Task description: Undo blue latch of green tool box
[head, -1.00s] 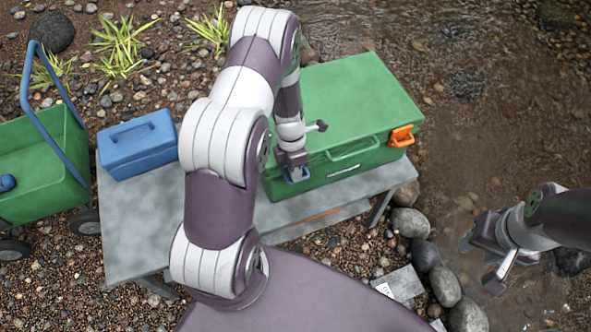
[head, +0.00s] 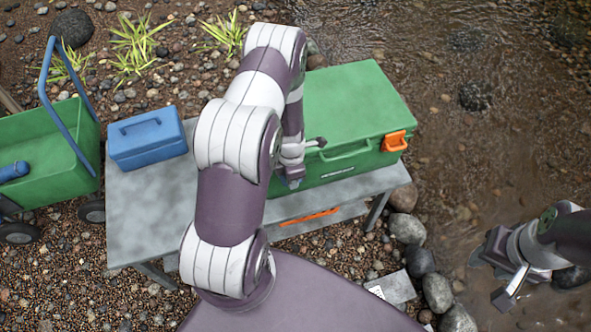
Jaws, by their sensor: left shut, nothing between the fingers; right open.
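The green tool box (head: 352,100) stands closed on the grey table. An orange latch (head: 395,141) sits at the right end of its front, beside a green carry handle (head: 346,156). My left gripper (head: 293,179) points down at the left part of the box's front. It is shut with nothing held. The blue latch is mostly hidden by my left gripper and arm; only a small bluish patch shows at the fingertips, and I cannot tell its position or whether the fingers touch it. My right gripper (head: 492,278) is open and empty, right of the table over the water's edge.
A small blue box (head: 148,146) sits on the left of the grey table (head: 150,220). A green cart (head: 45,160) with a blue handle stands left of it. An orange item (head: 309,217) lies below the table's front edge. Rocks (head: 407,229) line the right side.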

